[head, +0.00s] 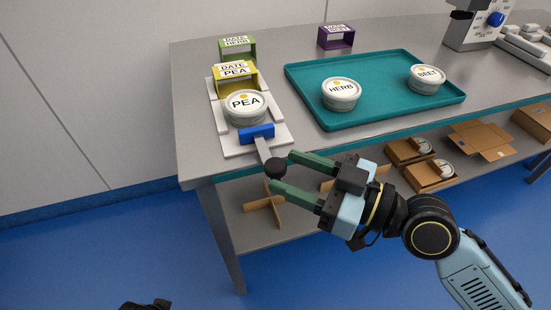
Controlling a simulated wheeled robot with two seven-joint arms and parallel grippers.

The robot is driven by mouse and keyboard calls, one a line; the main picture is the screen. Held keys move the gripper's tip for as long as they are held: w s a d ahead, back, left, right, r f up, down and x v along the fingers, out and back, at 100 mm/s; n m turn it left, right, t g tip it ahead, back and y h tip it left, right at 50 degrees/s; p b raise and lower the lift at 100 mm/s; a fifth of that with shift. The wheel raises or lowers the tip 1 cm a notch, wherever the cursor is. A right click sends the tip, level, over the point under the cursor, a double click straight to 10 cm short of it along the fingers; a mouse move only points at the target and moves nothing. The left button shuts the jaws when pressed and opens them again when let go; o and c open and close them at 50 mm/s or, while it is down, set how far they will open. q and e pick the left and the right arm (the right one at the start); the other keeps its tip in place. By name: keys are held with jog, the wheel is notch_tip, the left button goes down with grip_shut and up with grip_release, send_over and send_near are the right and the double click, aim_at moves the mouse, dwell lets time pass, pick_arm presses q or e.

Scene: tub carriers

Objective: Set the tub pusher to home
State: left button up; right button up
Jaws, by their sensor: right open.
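The rod points out over the table's front edge. The PEA tub sits on the carrier, in front of the yellow DATE PEA frame (236,79). My right gripper (284,171) is open, its green fingertips on either side of the knob. Whether they touch it I cannot tell. My left gripper is not clearly visible.
A teal tray (365,113) holds the HERB tub (341,94) and the BEET tub (427,79). Green (238,42) and purple (336,37) frames stand at the back. Cardboard boxes (429,175) lie on the lower shelf. The left end of the table is bare.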

aim_at(286, 170)
jog(key=shift+x, duration=1.85)
